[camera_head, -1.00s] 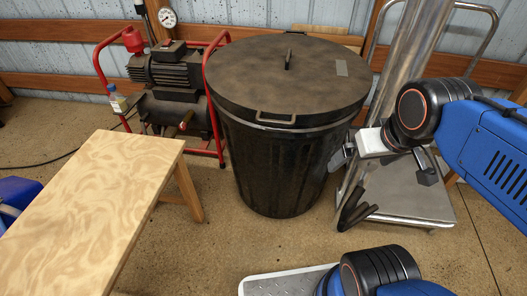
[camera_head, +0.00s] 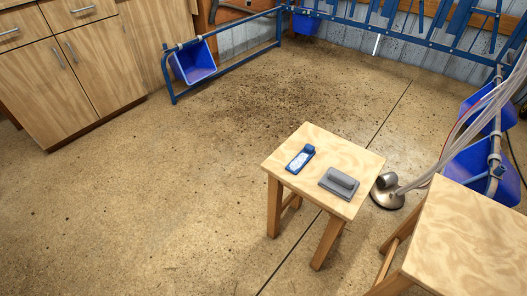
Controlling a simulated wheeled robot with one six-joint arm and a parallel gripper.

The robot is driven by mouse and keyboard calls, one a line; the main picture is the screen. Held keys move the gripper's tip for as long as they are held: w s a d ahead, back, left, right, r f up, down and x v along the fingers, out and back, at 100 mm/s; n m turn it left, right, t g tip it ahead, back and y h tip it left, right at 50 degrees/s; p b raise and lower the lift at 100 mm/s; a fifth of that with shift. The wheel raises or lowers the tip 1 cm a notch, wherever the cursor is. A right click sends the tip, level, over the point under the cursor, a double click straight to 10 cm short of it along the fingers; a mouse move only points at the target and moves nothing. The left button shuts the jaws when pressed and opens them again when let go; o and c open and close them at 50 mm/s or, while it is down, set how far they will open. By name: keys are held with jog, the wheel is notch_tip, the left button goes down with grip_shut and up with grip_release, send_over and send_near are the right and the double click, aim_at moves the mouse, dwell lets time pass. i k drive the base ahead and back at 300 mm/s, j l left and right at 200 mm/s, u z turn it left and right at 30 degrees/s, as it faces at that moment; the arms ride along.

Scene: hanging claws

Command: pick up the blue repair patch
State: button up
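A small flat blue object with a white, printed-looking face (camera_head: 298,161) lies on top of a small wooden stool (camera_head: 354,157). It has a raised blue part at its far right end. It is the only small blue piece on a surface here and looks like the blue repair patch, but I cannot read its print. A grey block-like tool with a raised handle (camera_head: 339,183) lies to its right, a little nearer and apart from it. My gripper and arm are not in view, and nothing covers the blue piece.
A larger wooden table (camera_head: 475,240) stands close to the stool at the lower right. A round metal base with hoses (camera_head: 387,190) stands beside the stool. Blue bins (camera_head: 194,62) hang on a blue rack at the back. Wooden cabinets (camera_head: 70,65) stand at left. The floor left of the stool is clear.

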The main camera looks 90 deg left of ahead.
aim_at(301, 160)
jog(key=u, duration=2.65)
jog(key=z, duration=3.15)
jog(key=u, duration=3.15)
